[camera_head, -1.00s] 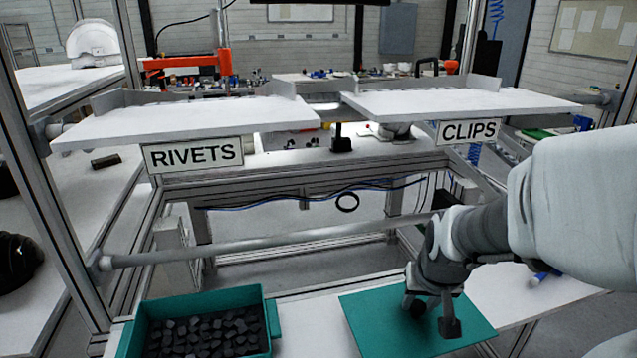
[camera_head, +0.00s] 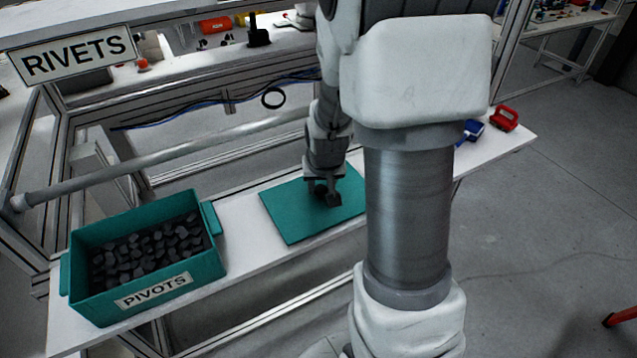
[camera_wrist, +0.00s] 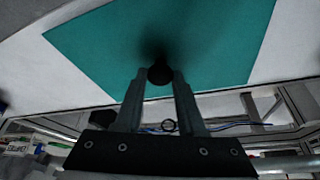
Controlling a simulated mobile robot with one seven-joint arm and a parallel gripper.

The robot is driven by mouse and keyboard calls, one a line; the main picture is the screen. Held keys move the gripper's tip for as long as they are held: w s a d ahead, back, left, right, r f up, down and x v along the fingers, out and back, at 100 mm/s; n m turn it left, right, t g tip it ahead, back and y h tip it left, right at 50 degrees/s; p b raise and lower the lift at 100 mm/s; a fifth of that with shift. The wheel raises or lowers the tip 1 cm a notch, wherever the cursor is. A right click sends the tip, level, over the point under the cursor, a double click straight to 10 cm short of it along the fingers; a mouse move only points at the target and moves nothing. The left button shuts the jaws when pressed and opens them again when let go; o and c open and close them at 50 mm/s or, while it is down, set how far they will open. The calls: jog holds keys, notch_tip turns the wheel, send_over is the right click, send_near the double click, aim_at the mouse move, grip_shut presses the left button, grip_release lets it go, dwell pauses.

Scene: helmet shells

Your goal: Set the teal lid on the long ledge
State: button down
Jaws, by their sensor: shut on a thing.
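The teal lid (camera_head: 290,217) is a flat plate lying level at the white long ledge (camera_head: 240,232), to the right of the teal bin. Its front corner is close to the ledge's front edge. I cannot tell whether it touches the ledge or hangs slightly above it. My gripper (camera_head: 325,196) points down over the lid. In the wrist view, its fingers (camera_wrist: 159,80) are shut on the lid's dark round knob (camera_wrist: 159,73), with the teal lid (camera_wrist: 205,40) spread behind it. My arm hides the lid's right side in the head view.
The open teal bin (camera_head: 180,285), labelled PIVOTS and full of dark pieces, stands on the ledge's left. A blue item (camera_head: 472,132) and a red item (camera_head: 504,118) are at its right end. A grey rail (camera_head: 160,155) runs behind the ledge.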

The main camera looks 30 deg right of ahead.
jog(key=shift+f, duration=0.2)
jog(key=c, duration=0.5)
grip_release()
jog(key=shift+r, duration=0.15)
jog(key=shift+r, duration=0.25)
jog(key=p+v, duration=0.1)
jog(key=v, duration=0.9)
jog(key=s+a+r+n, duration=0.2)
jog(key=s+a+r, duration=0.3)
jog(key=s, duration=0.2)
jog(key=s+a+r+n+t+y, duration=0.1)
jog(key=s+a+r+n, duration=0.1)
jog(key=s+a+r, duration=0.3)
jog(key=s+r, duration=0.1)
jog(key=s, duration=0.1)
jog(key=shift+s+a+r+y, duration=0.3)
jog(key=shift+a, duration=0.1)
